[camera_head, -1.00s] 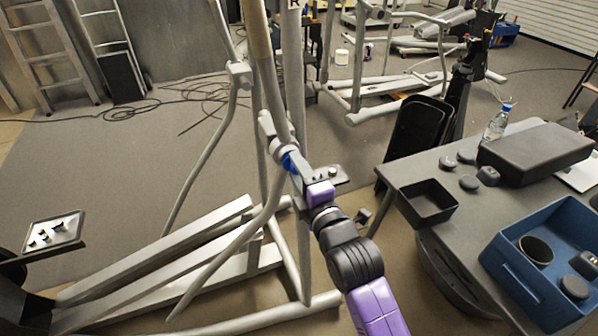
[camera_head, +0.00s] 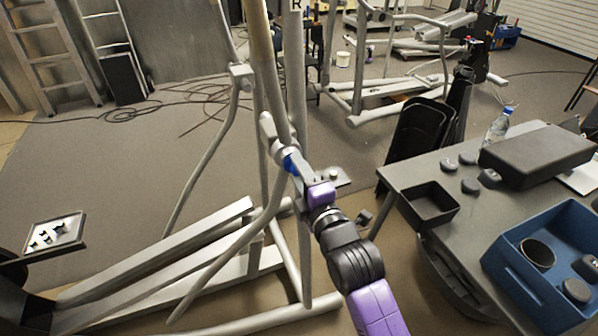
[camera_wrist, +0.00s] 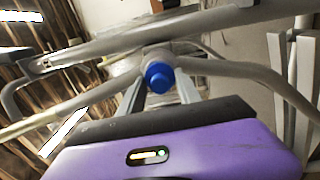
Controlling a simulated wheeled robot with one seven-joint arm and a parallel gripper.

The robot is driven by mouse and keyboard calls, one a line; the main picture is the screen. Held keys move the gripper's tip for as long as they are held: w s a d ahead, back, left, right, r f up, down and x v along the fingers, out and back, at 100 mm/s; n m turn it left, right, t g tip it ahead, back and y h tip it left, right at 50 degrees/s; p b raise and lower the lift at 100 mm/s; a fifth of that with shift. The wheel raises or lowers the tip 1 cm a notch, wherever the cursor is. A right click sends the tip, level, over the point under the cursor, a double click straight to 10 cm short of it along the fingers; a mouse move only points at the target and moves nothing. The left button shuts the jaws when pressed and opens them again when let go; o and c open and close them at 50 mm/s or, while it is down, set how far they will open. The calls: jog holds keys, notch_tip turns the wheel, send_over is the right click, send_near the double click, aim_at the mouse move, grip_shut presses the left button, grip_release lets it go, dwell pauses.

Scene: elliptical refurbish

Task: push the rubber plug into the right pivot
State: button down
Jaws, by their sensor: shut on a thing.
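A blue rubber plug (camera_wrist: 158,77) shows in the wrist view, between the two grey fingers of my gripper (camera_wrist: 159,88). It also shows as a blue patch in the head view (camera_head: 289,162), at the gripper's tips. The right pivot (camera_head: 272,137) is a grey joint on the elliptical's frame, directly in front of the plug. In the wrist view the pivot's rounded grey end (camera_wrist: 157,59) is right behind the plug. My gripper (camera_head: 293,166) is shut on the plug at the pivot. How deep the plug sits in the pivot cannot be told.
Grey frame tubes and a swinging arm (camera_head: 210,145) surround the pivot. A small shelf with parts (camera_head: 334,175) is behind my gripper. A grey table (camera_head: 440,165) on the right carries a black open box (camera_head: 428,204), a blue crate (camera_head: 508,268) and a bottle (camera_head: 497,127).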

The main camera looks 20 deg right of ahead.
jog(key=shift+w, duration=0.4)
dwell(0.3)
jog(key=c, duration=0.7)
grip_release()
jog(key=shift+c, duration=0.2)
jog(key=s, duration=0.8)
jog(key=shift+b, duration=0.45)
jog(key=shift+w, duration=0.1)
